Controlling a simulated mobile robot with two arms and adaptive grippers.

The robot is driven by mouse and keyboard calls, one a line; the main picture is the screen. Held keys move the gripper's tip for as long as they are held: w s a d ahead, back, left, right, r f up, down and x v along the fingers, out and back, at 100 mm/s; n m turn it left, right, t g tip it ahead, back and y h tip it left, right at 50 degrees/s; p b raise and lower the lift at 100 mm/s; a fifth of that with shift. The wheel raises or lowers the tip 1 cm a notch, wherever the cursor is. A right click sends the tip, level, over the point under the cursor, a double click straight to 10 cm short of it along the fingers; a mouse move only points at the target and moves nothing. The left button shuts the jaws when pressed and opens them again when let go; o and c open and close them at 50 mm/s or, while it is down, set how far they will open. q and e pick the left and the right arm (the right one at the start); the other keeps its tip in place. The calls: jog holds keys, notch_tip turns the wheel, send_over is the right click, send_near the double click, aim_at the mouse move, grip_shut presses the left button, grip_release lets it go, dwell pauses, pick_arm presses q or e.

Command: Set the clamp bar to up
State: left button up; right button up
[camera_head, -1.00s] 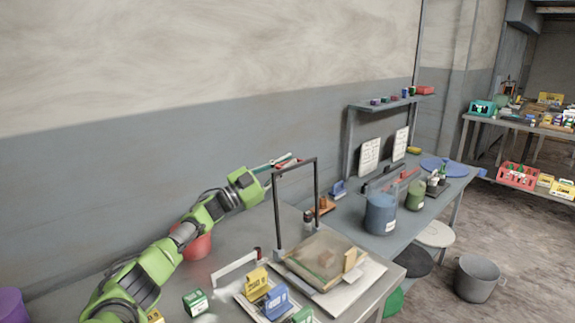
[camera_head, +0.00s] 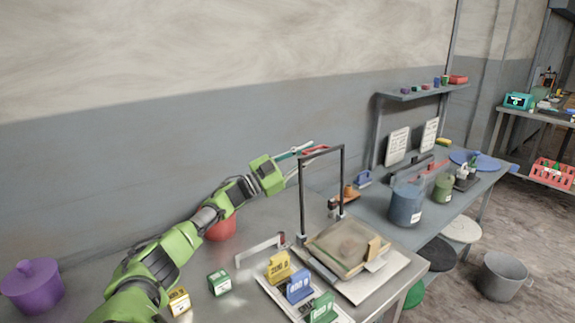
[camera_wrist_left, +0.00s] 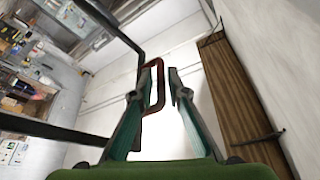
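The clamp bar (camera_head: 343,178), a dark U-shaped frame, stands about upright behind a board with a see-through cover (camera_head: 335,245) on the left table. A red loop handle (camera_wrist_left: 160,88) is at its top. In the left wrist view the dark bar (camera_wrist_left: 65,131) crosses the left side. My left gripper (camera_head: 304,152) is at the top of the bar. Its fingers (camera_wrist_left: 160,85) are apart, with one side of the red loop in the gap between them. I cannot tell whether they touch it. My right gripper is out of view.
Yellow (camera_head: 279,267), blue (camera_head: 299,286) and green (camera_head: 321,309) tags stand in front of the bar. A red pot (camera_head: 221,230) is behind my left arm. A second table with blue (camera_head: 405,204) and green (camera_head: 444,188) jars is to the right. The wall is close behind.

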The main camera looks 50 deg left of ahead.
pick_arm(q)
jog(key=v, duration=1)
jog(key=shift+s, duration=0.2)
jog(key=shift+f, duration=0.1)
